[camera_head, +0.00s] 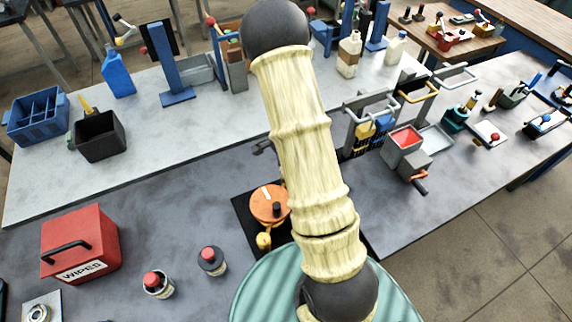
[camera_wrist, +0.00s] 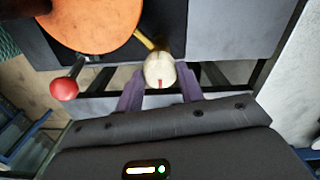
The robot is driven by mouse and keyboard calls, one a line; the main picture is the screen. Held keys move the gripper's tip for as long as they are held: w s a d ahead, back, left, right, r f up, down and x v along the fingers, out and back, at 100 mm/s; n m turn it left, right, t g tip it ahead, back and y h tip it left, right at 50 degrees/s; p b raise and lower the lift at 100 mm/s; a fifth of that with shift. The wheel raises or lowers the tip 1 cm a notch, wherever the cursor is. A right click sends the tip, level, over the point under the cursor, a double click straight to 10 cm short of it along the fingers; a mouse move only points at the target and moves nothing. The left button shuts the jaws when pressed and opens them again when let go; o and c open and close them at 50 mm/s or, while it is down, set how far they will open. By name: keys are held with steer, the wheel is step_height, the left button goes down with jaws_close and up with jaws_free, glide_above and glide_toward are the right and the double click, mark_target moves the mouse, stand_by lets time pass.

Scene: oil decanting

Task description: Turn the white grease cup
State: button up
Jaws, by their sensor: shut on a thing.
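The white grease cup (camera_wrist: 159,68) shows in the wrist view as a small round cream top with a short red mark pointing towards my gripper's palm. My gripper (camera_wrist: 160,82) is shut on it, with one purple finger at each side. An orange disc (camera_wrist: 92,22) lies just left of and beyond the cup, with a yellow stem between them. In the head view the orange disc (camera_head: 269,204) stands on a black base (camera_head: 243,224). There my arm hides the cup and gripper.
A red-knobbed lever (camera_wrist: 64,88) is close to the left finger. A red wipes box (camera_head: 80,243) and two red-capped bottles, one nearer (camera_head: 158,285) and one farther (camera_head: 211,261), stand at left. A grey grinder-like device (camera_head: 408,150) stands at right. The bench between is mostly clear.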

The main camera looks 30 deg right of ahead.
steer(key=o, duration=1)
step_height(320, 180, up, 18)
steer(key=shift+f+b, duration=0.25)
steer(key=shift+b, duration=0.65)
steer(key=s+a+n+t, duration=0.1)
steer(key=s+a+n, duration=0.2)
steer(key=n, duration=0.2)
steer(key=s+a+f+n, duration=0.1)
steer(key=s+a+n, duration=0.2)
steer(key=s+n, duration=0.1)
steer(key=s+a+n+t, duration=0.1)
steer(key=s+a+n, duration=0.3)
steer(key=n, duration=0.3)
steer(key=shift+s+f+t, duration=0.2)
steer(key=shift+f+t, duration=0.1)
